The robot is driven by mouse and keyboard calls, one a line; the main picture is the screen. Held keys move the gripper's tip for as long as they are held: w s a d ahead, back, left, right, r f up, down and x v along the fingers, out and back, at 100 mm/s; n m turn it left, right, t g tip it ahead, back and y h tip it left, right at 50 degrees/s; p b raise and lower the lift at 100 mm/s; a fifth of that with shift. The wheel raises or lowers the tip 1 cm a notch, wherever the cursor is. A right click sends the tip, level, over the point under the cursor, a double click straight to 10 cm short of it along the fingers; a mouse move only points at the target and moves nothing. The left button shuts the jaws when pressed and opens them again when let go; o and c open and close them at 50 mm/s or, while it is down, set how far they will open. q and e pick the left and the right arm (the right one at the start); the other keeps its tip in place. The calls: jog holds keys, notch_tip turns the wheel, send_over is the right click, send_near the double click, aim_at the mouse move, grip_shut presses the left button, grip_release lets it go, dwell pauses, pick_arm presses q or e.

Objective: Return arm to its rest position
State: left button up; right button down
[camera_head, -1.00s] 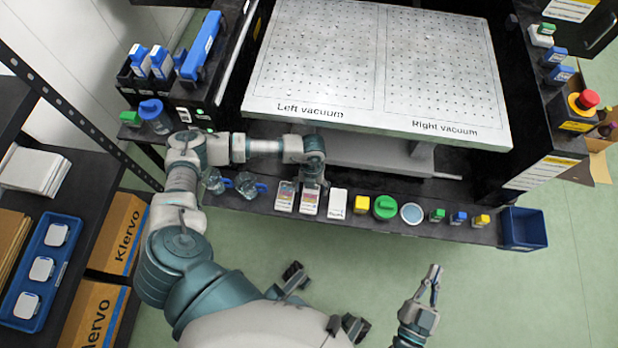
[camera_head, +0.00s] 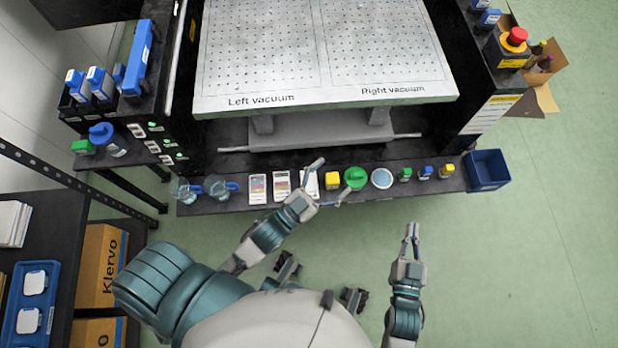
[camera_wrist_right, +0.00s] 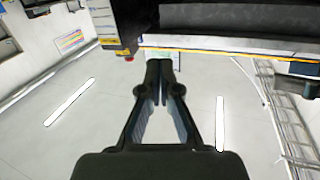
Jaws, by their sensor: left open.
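My left arm reaches forward from the lower left in the head view. Its gripper (camera_head: 331,180) is open and empty, with its fingertips over or near the front ledge (camera_head: 230,205) by the yellow-lidded bottle (camera_head: 333,181) and the white card (camera_head: 308,184), which it partly hides. I cannot tell whether it touches either. My right gripper (camera_head: 412,232) points forward above the green floor, apart from the ledge. In the right wrist view the right gripper's fingers (camera_wrist_right: 160,66) meet at the tips with nothing seen between them.
The ledge holds glass jugs (camera_head: 217,188), colour cards (camera_head: 258,188), a green-lidded jar (camera_head: 355,178), a round blue-grey dish (camera_head: 381,178) and small ink bottles (camera_head: 425,172). A blue bin (camera_head: 486,170) is at its right end. The vacuum table (camera_head: 322,85) stands behind.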

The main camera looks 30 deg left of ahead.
pick_arm(q)
jog(key=s+a+f+n+g+y, duration=0.2)
jog(key=a+f+n+y, duration=0.2)
jog(key=a+f, duration=0.1)
jog(key=shift+f, duration=0.4)
